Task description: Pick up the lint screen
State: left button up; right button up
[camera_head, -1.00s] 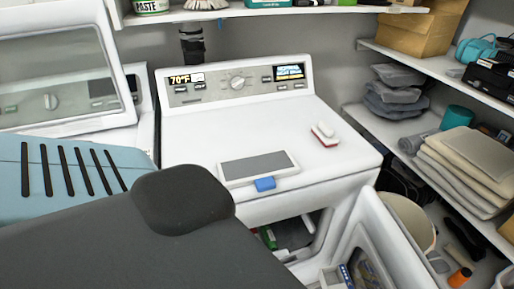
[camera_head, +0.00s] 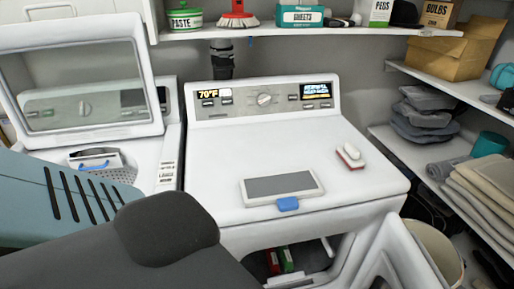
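The lint screen (camera_head: 281,187) is a flat grey mesh panel in a white frame with a blue tab (camera_head: 288,204) at its front edge. It lies on the white top of the dryer (camera_head: 345,198), near the front edge. Neither gripper shows in the view. Only links of my own arm cross the lower left, and they hide part of the machines there.
A red-and-white brush (camera_head: 350,157) lies on the dryer top, right of the screen. The dryer's front door (camera_head: 402,255) hangs open below. A washer with a raised lid (camera_head: 85,85) stands at left. Shelves with towels and boxes (camera_head: 455,45) line the right.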

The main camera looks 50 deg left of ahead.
aim_at(284, 188)
jog(key=u, duration=1.35)
jog(key=k+l+u, duration=0.1)
jog(key=k+l, duration=0.15)
jog(key=k, duration=0.25)
